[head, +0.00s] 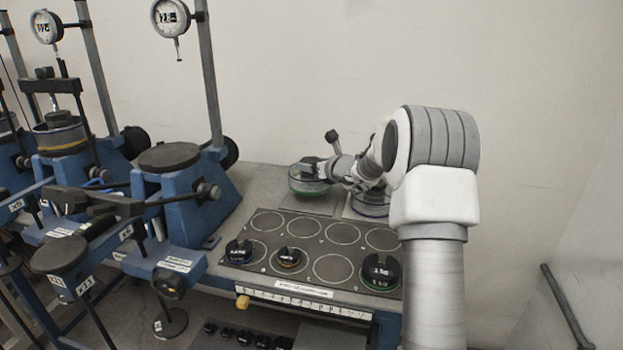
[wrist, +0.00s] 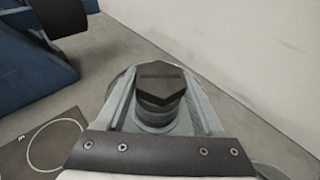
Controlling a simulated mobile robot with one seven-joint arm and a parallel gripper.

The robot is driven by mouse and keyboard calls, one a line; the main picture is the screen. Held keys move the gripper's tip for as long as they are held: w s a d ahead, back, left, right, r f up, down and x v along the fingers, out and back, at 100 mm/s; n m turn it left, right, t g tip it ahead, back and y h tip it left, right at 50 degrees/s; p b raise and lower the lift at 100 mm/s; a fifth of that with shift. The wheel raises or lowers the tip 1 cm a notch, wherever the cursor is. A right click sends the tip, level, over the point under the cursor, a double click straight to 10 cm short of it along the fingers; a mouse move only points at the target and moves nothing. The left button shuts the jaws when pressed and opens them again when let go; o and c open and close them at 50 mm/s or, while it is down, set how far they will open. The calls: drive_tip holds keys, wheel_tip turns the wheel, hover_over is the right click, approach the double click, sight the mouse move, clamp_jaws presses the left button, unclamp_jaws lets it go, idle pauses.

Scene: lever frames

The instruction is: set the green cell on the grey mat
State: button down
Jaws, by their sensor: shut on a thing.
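The green cell (head: 306,184) is a round, clear-walled cell with a green band, at the back of the bench in the head view. My gripper (head: 322,168) is shut on its dark top knob. In the wrist view the six-sided black knob (wrist: 160,78) sits between the two fingers of my gripper (wrist: 160,95), and the cell body below is mostly hidden. The grey mat (head: 318,208) shows as a flat patch under and in front of the cell. I cannot tell whether the cell touches it or hangs just above.
Right of it, a second cell with a purple band (head: 368,210) stands on a paler mat, partly behind my arm. In front lies a dark plate (head: 300,258) with ringed places and several black-topped weights. Blue frames with dial gauges (head: 180,195) stand left. A wall is close behind.

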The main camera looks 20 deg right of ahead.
sight(312, 176)
drive_tip(key=shift+w+f+b, duration=0.15)
drive_tip(key=shift+f+b, duration=0.5)
drive_tip(key=shift+f, duration=1.2)
drive_tip(key=shift+f, duration=0.1)
unclamp_jaws()
drive_tip(key=shift+f, duration=0.1)
drive_tip(key=p+v, duration=0.1)
drive_tip(key=v, duration=1.1)
